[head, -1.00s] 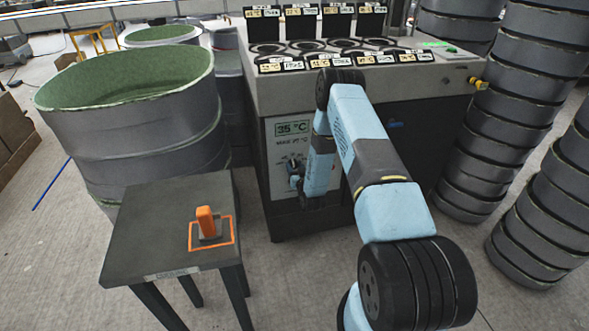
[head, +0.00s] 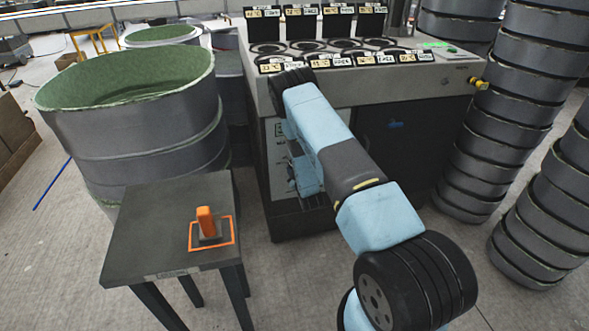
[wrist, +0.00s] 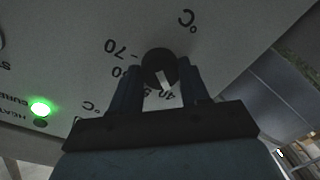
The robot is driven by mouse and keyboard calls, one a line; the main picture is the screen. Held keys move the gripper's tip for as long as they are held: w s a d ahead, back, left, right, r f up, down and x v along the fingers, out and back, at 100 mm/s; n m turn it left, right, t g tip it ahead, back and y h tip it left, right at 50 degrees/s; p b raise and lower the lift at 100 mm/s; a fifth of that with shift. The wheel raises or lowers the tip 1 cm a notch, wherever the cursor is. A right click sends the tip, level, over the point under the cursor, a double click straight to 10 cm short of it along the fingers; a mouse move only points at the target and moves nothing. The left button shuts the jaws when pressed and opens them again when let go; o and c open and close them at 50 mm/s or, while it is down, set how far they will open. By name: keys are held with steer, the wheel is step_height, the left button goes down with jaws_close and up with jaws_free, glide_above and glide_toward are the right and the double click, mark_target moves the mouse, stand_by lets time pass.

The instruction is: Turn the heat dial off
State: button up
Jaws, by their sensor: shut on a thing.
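The heat dial (wrist: 157,64) is a round black knob with a white pointer mark on the machine's pale panel, in the wrist view. The panel lettering appears upside down around it, with 70 at upper left and what looks like 40 below. The white pointer aims down in the picture, close to that 40. My gripper (wrist: 161,80) has its two dark fingers on either side of the knob, shut on it.
A green lamp (wrist: 40,109) glows on the panel. The machine (head: 400,140) stands behind my arm. A small dark table (head: 150,230) with an orange-handled object (head: 206,222) stands at left, near a big round mould (head: 140,140). Stacked moulds (head: 500,120) stand at right.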

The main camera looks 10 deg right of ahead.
steer(key=n, duration=0.4)
steer(key=shift+a+f+n, duration=0.1)
steer(key=shift+a+n, duration=0.2)
steer(key=shift+a, duration=0.05)
stand_by(0.5)
steer(key=o, duration=1.1)
steer(key=shift+d, duration=0.1)
steer(key=shift+c, duration=0.2)
steer(key=shift+s, duration=0.15)
steer(key=s, duration=1.3)
steer(key=shift+s+r, duration=0.25)
steer(key=shift+r, duration=0.15)
steer(key=shift+w+d+r, duration=0.1)
